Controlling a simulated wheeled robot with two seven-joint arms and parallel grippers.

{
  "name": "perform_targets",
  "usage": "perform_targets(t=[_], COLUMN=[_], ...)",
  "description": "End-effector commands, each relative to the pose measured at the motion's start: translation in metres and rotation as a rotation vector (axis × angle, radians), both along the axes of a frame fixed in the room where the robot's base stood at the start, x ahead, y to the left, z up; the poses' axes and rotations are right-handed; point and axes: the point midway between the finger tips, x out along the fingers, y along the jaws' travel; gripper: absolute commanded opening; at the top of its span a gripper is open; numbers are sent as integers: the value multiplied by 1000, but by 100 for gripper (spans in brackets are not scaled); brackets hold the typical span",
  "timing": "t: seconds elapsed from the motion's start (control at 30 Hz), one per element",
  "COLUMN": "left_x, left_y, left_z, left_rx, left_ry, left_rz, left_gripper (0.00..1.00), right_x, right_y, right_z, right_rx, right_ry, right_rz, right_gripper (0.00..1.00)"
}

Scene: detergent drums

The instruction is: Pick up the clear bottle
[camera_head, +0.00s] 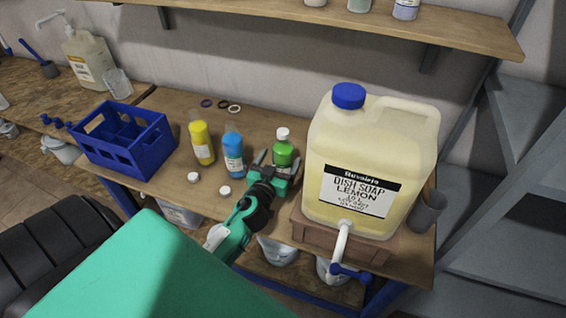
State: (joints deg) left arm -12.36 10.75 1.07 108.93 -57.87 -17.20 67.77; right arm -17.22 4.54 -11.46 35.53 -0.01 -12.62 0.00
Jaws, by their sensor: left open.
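No fully colourless bottle stands out. Three small see-through bottles with coloured contents stand on the wooden bench: a yellow bottle (202,142), a blue bottle (233,153) and a green bottle (283,152) with a white cap. The yellow and blue ones have clear upper parts and seem uncapped. My left gripper (277,162) is open, with its fingertips at either side of the lower green bottle. I cannot tell whether they touch it. The gripper hides part of the bottle's base. My right gripper is not in view.
A large dish soap jug (350,140) with a tap stands on a wooden block (310,232) close right of the gripper. A blue crate (150,150) is at left. Two white caps (225,191) and several rings (223,104) lie on the bench. A shelf (440,27) hangs above.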

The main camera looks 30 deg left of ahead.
Motion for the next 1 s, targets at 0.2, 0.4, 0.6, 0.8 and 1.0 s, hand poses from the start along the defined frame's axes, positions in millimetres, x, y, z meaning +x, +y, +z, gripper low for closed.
perform_targets(t=[0.2,0.4,0.6,0.8,1.0], left_x=[29,46,47,47,47], left_y=[6,10,10,10,10], left_z=[6,2,1,1,1], left_rx=[1,1,1,0,0], left_ry=[-1,0,0,0,0], left_rz=[1,0,0,1,1], left_gripper=[85,85,85,57,18], right_x=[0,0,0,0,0], right_y=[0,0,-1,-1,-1], right_z=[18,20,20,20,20], right_rx=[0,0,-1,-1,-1], right_ry=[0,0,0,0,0], right_rz=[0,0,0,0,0], right_gripper=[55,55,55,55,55])
